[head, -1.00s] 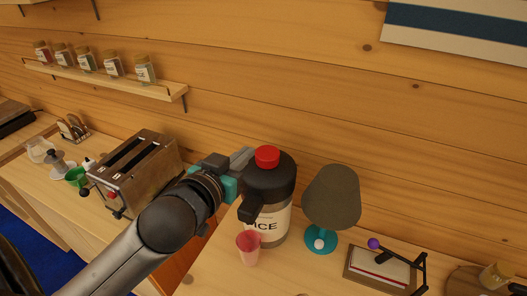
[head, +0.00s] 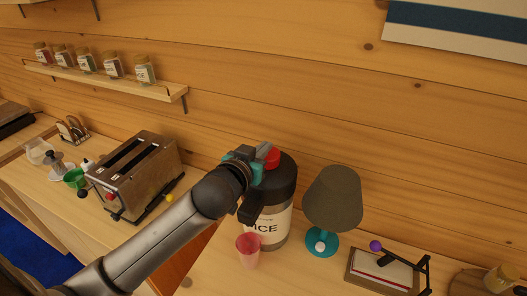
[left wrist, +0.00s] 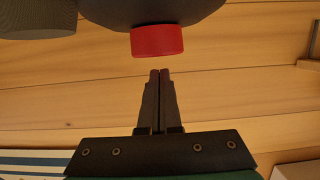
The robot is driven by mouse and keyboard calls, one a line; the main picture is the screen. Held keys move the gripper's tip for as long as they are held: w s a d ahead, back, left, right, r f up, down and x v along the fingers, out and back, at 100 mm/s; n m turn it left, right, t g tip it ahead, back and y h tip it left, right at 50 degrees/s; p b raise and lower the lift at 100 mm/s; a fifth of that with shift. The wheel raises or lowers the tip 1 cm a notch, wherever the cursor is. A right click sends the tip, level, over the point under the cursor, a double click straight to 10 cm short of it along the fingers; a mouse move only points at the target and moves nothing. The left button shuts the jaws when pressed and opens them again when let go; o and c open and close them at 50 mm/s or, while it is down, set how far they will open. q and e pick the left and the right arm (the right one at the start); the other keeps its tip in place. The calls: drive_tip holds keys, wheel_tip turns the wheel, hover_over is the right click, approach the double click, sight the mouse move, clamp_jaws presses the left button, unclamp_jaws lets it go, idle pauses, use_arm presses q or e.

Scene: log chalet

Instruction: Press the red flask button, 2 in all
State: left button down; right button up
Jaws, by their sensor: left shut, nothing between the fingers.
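The flask (head: 275,228) stands on the counter with a black lid, a spout and a pale label reading "ICE". Its red button (head: 272,157) is on top, partly hidden by my left gripper (head: 264,148). In the left wrist view the red button (left wrist: 157,41) stands proud of the dark lid. My left gripper (left wrist: 160,72) is shut and empty, its fingertips close to the button with a small gap in that picture. I cannot tell their exact height over it. My right gripper is not in view.
A pink cup (head: 248,250) stands below the spout. A lamp (head: 332,200) with a teal base is close on the flask's right. A toaster (head: 135,175) is to the left. A framed stand (head: 385,270) lies to the right. Spice jars sit on a wall shelf (head: 110,88).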

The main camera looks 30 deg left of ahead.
use_arm(q)
drive_tip(key=shift+f, duration=0.55)
